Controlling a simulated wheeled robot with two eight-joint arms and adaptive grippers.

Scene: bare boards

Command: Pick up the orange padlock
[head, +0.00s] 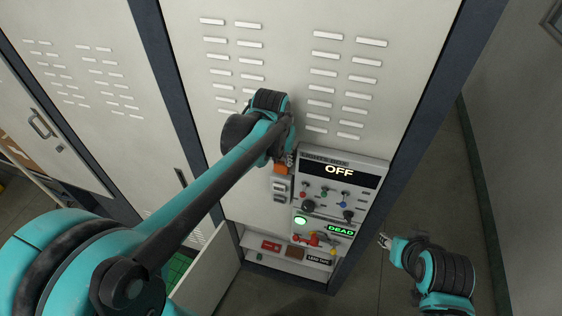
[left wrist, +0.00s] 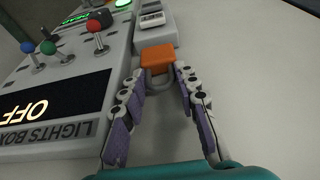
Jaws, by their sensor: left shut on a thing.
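The orange padlock (left wrist: 157,57) shows in the left wrist view with its body away from me and its grey shackle toward me. My left gripper (left wrist: 161,76) is shut on it, with the purple-padded fingers on either side of the shackle. In the head view the padlock (head: 281,170) is a small orange patch, partly hidden by my left wrist. It is just above the small grey switch box (head: 281,189). I cannot tell whether it touches that box. My right gripper (head: 385,241) is low on the right, away from the panel; its fingers are too small to judge.
The grey lights box (head: 335,190) reads OFF and DEAD and carries toggles and knobs, close beside my left fingers. A shelf (head: 285,257) below holds several small items. An open cabinet door (head: 215,270) stands at lower left. Floor at right is clear.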

